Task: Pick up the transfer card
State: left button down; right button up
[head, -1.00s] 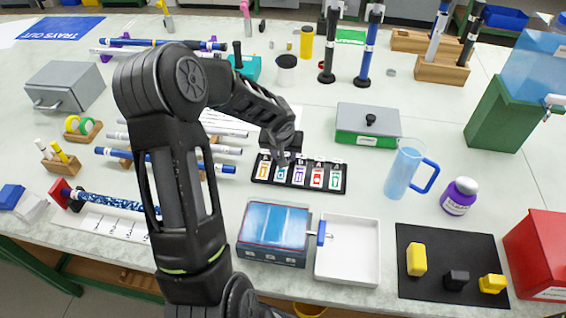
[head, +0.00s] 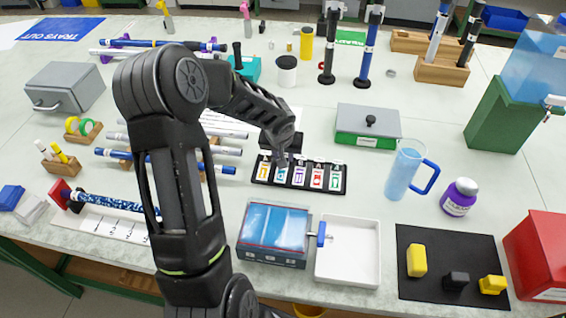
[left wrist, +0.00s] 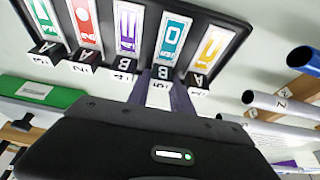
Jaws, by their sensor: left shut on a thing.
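A black card rack (head: 299,186) stands mid-table in the head view, holding several upright cards side by side with coloured marks and small lettered tabs. From left to right the marks are yellow, teal, purple, red and green. My left gripper (head: 281,160) is over the back edge of the rack at the teal-marked card (head: 281,174). In the left wrist view the rack (left wrist: 215,20) is upside down, and the left gripper (left wrist: 160,88) is shut at the tab of the teal-marked card (left wrist: 170,42), which still stands in its slot. My right gripper is not in view.
A grey box with a green base (head: 366,127) stands behind right of the rack. A blue-topped box (head: 272,258) and white tray (head: 347,278) are in front. A blue jug (head: 403,172) stands right. Rods (head: 226,152) lie left. Table between rack and jug is clear.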

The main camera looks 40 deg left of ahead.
pick_arm(q)
notch_tip(320, 180, up, 10)
dwell(0.6)
dwell(0.4)
